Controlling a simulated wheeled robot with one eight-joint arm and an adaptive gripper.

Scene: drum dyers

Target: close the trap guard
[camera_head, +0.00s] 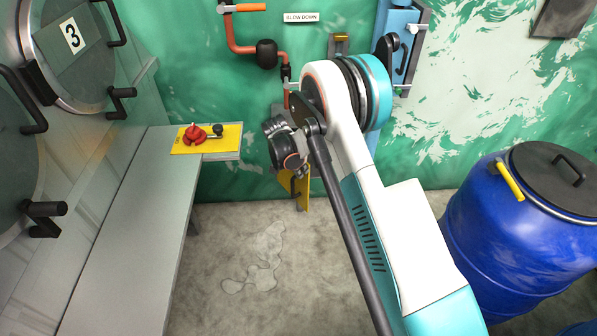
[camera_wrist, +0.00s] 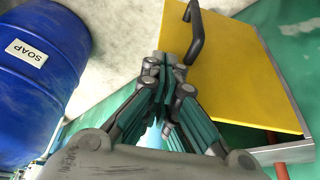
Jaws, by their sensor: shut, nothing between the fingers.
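The trap guard, a flat yellow panel (camera_wrist: 240,75) with a black bar handle (camera_wrist: 195,32), fills the upper right of the wrist view. It stands at an angle, with a grey metal edge (camera_wrist: 285,152) along its lower side. In the head view a small part of the yellow guard (camera_head: 303,194) shows low by the green wall, mostly hidden behind my arm. My gripper (camera_wrist: 170,75) is shut and empty. Its fingertips appear just below and left of the handle in the wrist view; whether they touch the panel I cannot tell.
A blue drum (camera_head: 520,215) with a dark lid stands at the right. A grey bench (camera_head: 125,235) with a red knob on a yellow plate (camera_head: 228,143) runs along the left. A red pipe (camera_head: 235,35) and blue box (camera_head: 397,40) are on the wall. The floor between is clear.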

